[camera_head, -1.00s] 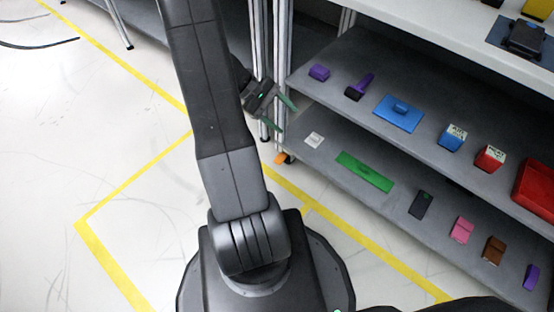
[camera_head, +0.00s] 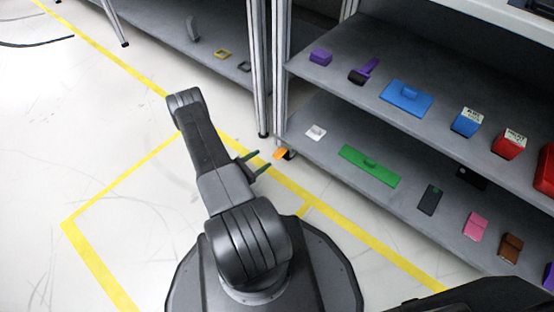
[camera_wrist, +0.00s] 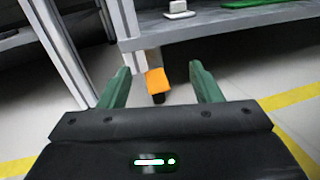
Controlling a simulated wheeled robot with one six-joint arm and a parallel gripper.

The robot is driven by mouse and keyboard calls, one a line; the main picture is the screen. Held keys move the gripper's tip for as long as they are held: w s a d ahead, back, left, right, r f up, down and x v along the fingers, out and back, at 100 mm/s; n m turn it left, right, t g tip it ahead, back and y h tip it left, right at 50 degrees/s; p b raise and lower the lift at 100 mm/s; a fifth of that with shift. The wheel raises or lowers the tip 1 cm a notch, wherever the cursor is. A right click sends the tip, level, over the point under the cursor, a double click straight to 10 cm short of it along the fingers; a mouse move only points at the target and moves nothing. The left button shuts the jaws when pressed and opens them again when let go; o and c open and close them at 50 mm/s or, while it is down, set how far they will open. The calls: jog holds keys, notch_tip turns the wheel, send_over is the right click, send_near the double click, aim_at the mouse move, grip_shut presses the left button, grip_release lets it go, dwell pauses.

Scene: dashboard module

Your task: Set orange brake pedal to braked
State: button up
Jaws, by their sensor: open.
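The orange brake pedal (camera_head: 281,154) is a small tab on a dark caster at the foot of the shelf's front post, near the floor. In the wrist view the pedal (camera_wrist: 157,81) shows ahead, between my two green fingers, tilted a little, with the dark wheel below it. My gripper (camera_head: 255,163) is low, to the left of the pedal. It is open and empty, and the fingertips (camera_wrist: 158,78) look apart from the pedal. I cannot tell the exact gap or whether the pedal is up or down.
The lower shelf (camera_head: 330,155) overhangs the pedal, with a white block (camera_head: 315,132) and a green plate (camera_head: 369,165) on it. Metal posts (camera_head: 280,70) stand just behind. The floor to the left, with yellow tape (camera_head: 140,175), is clear.

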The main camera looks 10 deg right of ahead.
aim_at(275, 157)
notch_tip(275, 157, down, 7)
jog(key=s+a+n+t+y, duration=0.2)
jog(key=n+t, duration=0.1)
jog(key=b+x, duration=0.2)
jog(key=x, duration=1.1)
jog(key=shift+d, duration=0.15)
